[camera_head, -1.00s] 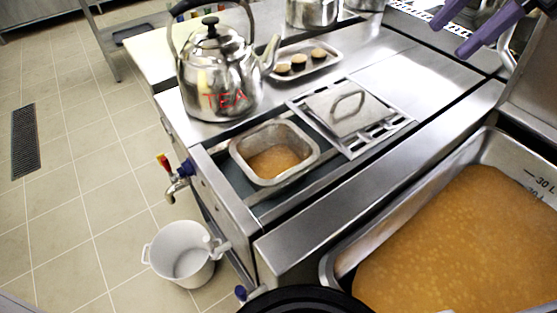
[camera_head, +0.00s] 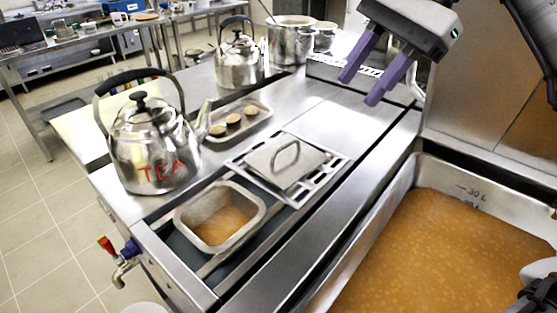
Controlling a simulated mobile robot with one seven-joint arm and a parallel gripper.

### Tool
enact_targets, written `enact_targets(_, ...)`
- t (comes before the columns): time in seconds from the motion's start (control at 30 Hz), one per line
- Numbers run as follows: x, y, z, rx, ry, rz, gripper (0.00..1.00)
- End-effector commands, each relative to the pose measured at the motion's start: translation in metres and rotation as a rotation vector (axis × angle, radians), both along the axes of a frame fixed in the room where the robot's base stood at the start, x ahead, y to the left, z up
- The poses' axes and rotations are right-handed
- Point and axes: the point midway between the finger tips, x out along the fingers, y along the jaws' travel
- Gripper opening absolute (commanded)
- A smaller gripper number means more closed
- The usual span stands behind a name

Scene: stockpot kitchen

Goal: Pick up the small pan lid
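The small pan lid (camera_head: 277,164) is a flat, square-cornered metal lid with an upright loop handle on top. It lies on a slotted metal frame (camera_head: 318,183) on the steel counter, beside the open small pan (camera_head: 226,219), which holds brown-orange liquid. My gripper (camera_head: 359,91) hangs at the upper right, with two purple fingers pointing down and left. The fingers are apart, with nothing seen between them. It is above and to the right of the lid, clear of it. The lid and its handle are in full view.
A large kettle marked TEA (camera_head: 152,147) stands left of the lid. A tray with several small cakes (camera_head: 237,121) lies behind it. A second kettle (camera_head: 238,58) and a stockpot (camera_head: 290,42) stand farther back. A deep vat of orange-brown soup (camera_head: 445,255) fills the lower right.

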Motion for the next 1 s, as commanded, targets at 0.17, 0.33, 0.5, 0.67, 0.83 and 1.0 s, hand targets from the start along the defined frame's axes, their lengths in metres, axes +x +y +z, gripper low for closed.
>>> enact_targets(0.17,0.000,0.000,0.000,0.000,0.000,0.000,0.37)
enact_targets(0.33,0.000,0.000,0.000,0.000,0.000,0.000,0.37)
enact_targets(0.5,0.001,0.000,-0.001,-0.001,-0.001,0.000,0.32)
enact_targets(0.67,0.032,0.012,-0.023,-0.032,-0.021,0.004,0.32)
enact_targets(0.83,0.110,0.046,-0.080,-0.141,-0.099,0.019,0.32)
enact_targets(1.0,0.173,0.077,-0.129,-0.276,-0.195,0.054,0.32)
